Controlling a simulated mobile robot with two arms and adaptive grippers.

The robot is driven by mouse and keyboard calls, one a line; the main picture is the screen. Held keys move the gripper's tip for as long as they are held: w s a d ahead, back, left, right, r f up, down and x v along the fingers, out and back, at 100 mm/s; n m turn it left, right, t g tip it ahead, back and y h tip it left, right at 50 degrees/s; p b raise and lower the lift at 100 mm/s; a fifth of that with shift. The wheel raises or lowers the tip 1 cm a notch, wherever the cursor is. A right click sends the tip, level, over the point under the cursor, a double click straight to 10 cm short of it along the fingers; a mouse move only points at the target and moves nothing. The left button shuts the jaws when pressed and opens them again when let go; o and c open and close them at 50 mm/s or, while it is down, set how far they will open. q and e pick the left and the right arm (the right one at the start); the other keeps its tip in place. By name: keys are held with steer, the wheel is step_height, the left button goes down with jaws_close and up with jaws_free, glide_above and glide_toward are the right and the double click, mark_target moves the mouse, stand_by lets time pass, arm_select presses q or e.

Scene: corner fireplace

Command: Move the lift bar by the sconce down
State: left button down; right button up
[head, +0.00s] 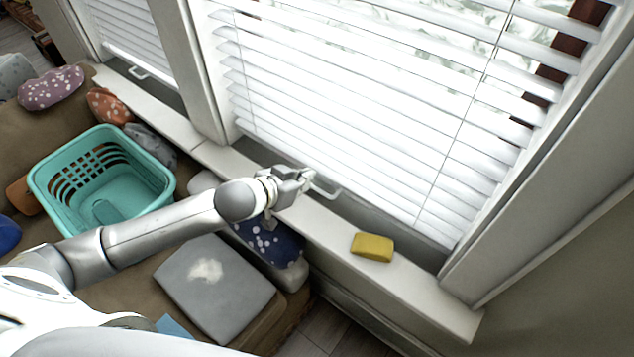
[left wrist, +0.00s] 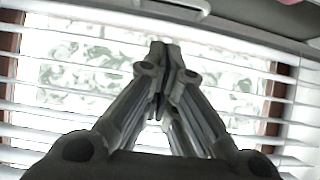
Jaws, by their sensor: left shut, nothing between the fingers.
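A white lift bar (head: 326,190) sits low on the large window, just above the sill. My left gripper (head: 306,178) is at its left end, shut with nothing between the fingers. I cannot tell whether the fingertips touch the bar. In the left wrist view the shut fingertips (left wrist: 160,48) point toward the blinds, and a pale handle (left wrist: 188,5) shows at the top edge. A second lift bar (head: 138,72) is on the smaller window at the left, away from my arm. No sconce shows in either view. My right gripper is not in view.
White blinds (head: 350,100) hang in front of the large window. A yellow sponge-like block (head: 372,247) lies on the sill (head: 425,287) right of my gripper. A teal basket (head: 65,210) and several cushions are on the brown sofa below. A grey cushion (head: 215,300) lies under my arm.

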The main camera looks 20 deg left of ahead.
arm_select(q)
steer(key=w+d+f, duration=0.1)
steer(key=w+f, duration=0.4)
steer(key=f, duration=0.2)
steer(key=shift+d, duration=0.4)
steer(key=shift+f, duration=0.15)
step_height(320, 180, down, 5)
steer(key=b, duration=0.2)
steer(key=shift+b, duration=0.35)
